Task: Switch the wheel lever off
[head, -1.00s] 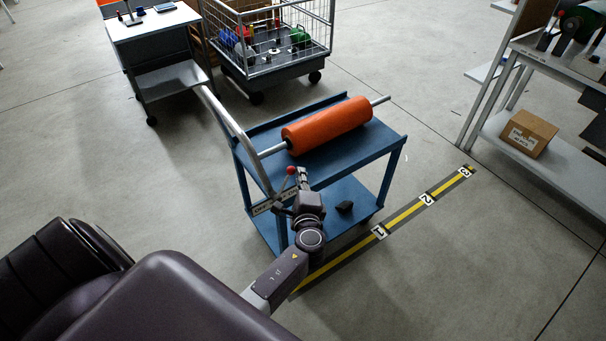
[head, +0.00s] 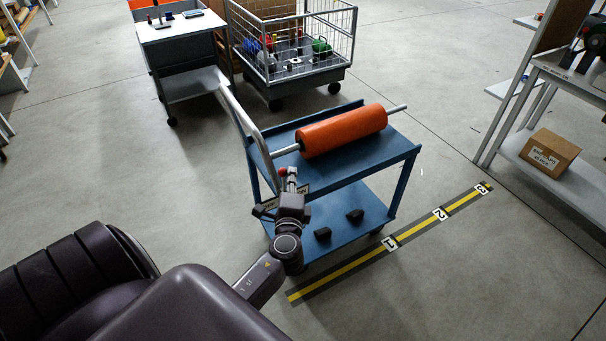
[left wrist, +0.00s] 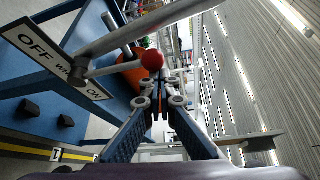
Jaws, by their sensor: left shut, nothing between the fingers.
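The wheel lever is a grey rod with a red ball knob (head: 283,171), at the handle end of a blue trolley (head: 350,165). In the left wrist view the knob (left wrist: 152,60) stands just beyond and left of my fingertips; contact is unclear. The lever rod (left wrist: 112,70) runs left from it to a pivot on a white plate (left wrist: 37,46) reading OFF, a partly covered word, and ON. My left gripper (head: 291,177) is shut and empty beside the knob; its fingers (left wrist: 160,100) lie together. In the head view my gripper partly hides the plate.
An orange roller (head: 343,131) lies on the trolley's top, its shaft sticking out. The trolley's bent handle (head: 243,122) rises close to the lever. Black blocks (head: 355,215) sit on the lower shelf. A numbered yellow floor strip (head: 345,270) runs beside it. Floor at right is open.

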